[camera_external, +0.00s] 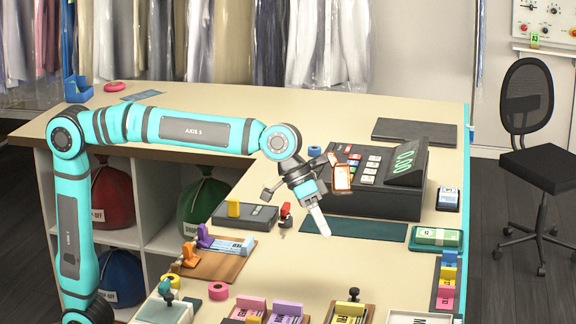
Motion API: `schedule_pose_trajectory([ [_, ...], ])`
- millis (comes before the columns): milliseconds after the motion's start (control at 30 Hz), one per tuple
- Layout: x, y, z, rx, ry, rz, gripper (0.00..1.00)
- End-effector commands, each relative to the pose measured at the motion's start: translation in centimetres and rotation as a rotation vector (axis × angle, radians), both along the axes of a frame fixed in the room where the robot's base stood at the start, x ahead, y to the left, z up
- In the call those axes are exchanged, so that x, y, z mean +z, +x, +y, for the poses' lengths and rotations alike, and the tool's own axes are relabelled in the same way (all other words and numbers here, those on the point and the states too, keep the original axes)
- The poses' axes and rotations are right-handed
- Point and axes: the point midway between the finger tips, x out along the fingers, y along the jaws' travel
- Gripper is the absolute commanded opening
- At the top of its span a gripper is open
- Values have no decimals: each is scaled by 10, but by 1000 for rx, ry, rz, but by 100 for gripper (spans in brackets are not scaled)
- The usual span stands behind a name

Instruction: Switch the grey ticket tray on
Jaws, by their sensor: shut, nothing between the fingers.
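A dark grey tray (262,225) lies on the counter left of my gripper in the external view. A yellow block (233,208) stands at its left part. A small red and dark piece (286,211), perhaps its switch, stands at its right end. I cannot tell whether it is set on or off. My gripper (323,228) is shut and empty. It points down and to the right, right of the red piece and apart from it in the picture. Its height above the counter is hard to judge.
A dark cash register (395,175) stands behind and right of my gripper. A dark green mat (365,230) lies beside the gripper.

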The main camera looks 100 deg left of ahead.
Motion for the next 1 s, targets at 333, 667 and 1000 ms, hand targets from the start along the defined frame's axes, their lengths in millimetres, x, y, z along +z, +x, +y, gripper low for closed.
schedule_pose_trajectory([
  [333,-32,19,-9,-1,0,3,0],
  [667,-80,49,-22,-1,-1,2,0],
  [1000,-89,67,-54,-1,0,1,0],
])
